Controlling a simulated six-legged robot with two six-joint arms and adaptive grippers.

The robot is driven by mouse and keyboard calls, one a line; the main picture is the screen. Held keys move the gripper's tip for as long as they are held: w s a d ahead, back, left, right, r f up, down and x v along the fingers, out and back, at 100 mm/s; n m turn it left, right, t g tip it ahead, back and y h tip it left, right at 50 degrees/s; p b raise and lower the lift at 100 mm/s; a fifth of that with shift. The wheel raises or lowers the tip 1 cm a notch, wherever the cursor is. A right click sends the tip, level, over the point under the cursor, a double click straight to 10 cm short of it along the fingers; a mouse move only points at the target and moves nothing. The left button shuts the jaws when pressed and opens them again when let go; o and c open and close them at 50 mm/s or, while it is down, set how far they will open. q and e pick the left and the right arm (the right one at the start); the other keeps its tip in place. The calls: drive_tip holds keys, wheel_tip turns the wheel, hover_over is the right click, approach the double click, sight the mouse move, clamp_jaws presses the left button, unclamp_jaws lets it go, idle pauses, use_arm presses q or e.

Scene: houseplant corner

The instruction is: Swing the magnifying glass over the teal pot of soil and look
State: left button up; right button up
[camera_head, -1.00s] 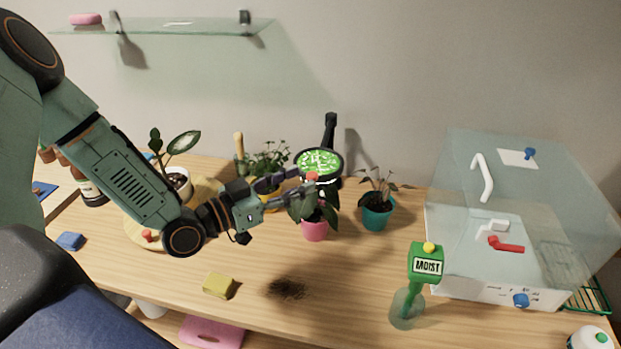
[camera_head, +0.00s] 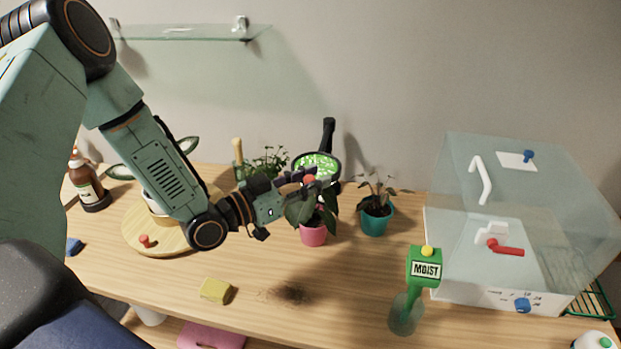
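The magnifying glass (camera_head: 316,165) has a round dark-rimmed lens showing bright green, with a black upright part behind it and a red knob (camera_head: 309,180) at its near edge. It is above and behind the pink potted plant (camera_head: 313,234), left of the teal pot (camera_head: 376,222). The teal pot holds dark soil and a drooping plant. My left gripper (camera_head: 306,178) is at the red knob, its dark fingers pointing right. Leaves and overlap hide whether the fingers have closed on it. My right gripper is out of view.
A green moisture meter (camera_head: 425,268) reading MOIST stands in front of a clear-lidded box (camera_head: 520,220) at right. A yellow sponge (camera_head: 216,291) and a dark soil spill (camera_head: 289,293) lie in front. A wooden round board (camera_head: 140,238) is left. A glass shelf (camera_head: 185,32) hangs above.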

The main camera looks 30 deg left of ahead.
use_arm(q)
drive_tip(key=shift+a, duration=0.2)
drive_tip(key=c, duration=0.3)
clamp_jaws()
drive_tip(key=shift+d, duration=0.1)
drive_tip(key=shift+f, duration=0.1)
